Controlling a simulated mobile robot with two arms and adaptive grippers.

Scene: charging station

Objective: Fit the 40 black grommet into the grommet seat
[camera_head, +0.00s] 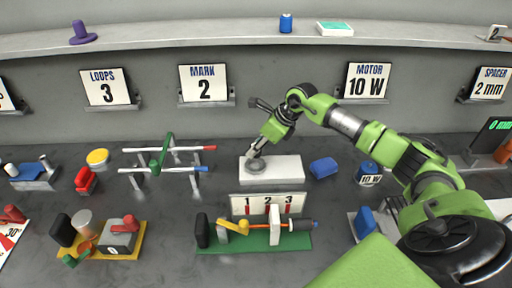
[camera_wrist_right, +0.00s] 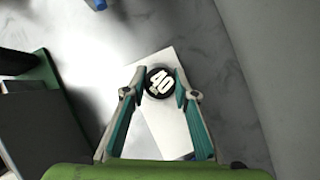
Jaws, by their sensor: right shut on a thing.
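The black grommet (camera_wrist_right: 160,82) is a round disc marked with a white "40" in the right wrist view. It sits between the two fingertips of my right gripper (camera_wrist_right: 159,88), which is shut on it. In the head view, my right gripper (camera_head: 253,153) points down at the left part of a white block (camera_head: 285,167). A grey ring, seemingly the grommet seat (camera_head: 257,168), shows on the block just under the fingertips. The grommet covers this spot in the wrist view, and I cannot tell whether it touches the seat. My left gripper is not in view.
A blue block (camera_head: 324,167) lies right of the white block, near a blue "10 W" cylinder (camera_head: 368,173). A rack with coloured rods (camera_head: 165,169) stands to the left. A green fixture (camera_head: 205,248) with a "1 2 3" sign (camera_head: 267,203) stands in front.

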